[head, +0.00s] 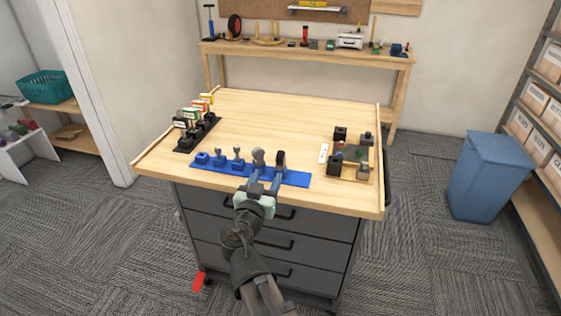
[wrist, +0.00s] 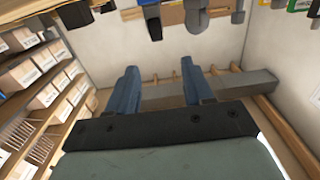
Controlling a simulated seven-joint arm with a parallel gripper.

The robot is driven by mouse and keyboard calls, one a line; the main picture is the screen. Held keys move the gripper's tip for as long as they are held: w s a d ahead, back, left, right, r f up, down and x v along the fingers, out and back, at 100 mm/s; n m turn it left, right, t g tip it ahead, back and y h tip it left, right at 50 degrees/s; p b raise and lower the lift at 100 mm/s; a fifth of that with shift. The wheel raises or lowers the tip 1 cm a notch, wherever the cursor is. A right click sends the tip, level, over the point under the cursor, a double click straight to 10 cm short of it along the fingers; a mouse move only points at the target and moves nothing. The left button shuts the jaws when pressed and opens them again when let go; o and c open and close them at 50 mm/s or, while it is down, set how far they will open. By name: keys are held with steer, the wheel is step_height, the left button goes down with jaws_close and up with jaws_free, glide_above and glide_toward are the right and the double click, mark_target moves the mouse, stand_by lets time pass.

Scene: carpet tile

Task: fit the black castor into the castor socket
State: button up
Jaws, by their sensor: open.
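The black castor (head: 280,160) stands upright at the right part of a blue strip holder (head: 297,178) near the bench's front edge. In the wrist view the black castor (wrist: 152,22) shows at the top, beyond the fingertips. My gripper (head: 264,182) is open and empty, just in front of the holder and below the castor tops. Its two blue fingers (wrist: 158,85) are apart in the wrist view with nothing between them. A wooden fixture (head: 374,170) with several black blocks stands on the right of the bench. I cannot tell which part is the castor socket.
A grey castor (head: 258,158) stands directly left of the black one, with smaller blue-based pieces further left. A black rack (head: 184,146) with coloured labels is at the left. The bench top's middle (head: 270,115) is clear. A blue bin (head: 487,175) stands at right.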

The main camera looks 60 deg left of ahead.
mark_target(279, 155)
steer(key=x, duration=0.7)
steer(key=shift+w+a, duration=0.25)
steer(key=shift+a, duration=0.05)
steer(key=shift+f+x, duration=0.2)
steer(key=shift+x, duration=2.55)
steer(key=shift+w+d, duration=0.15)
steer(key=shift+c, duration=0.4)
jaws_close()
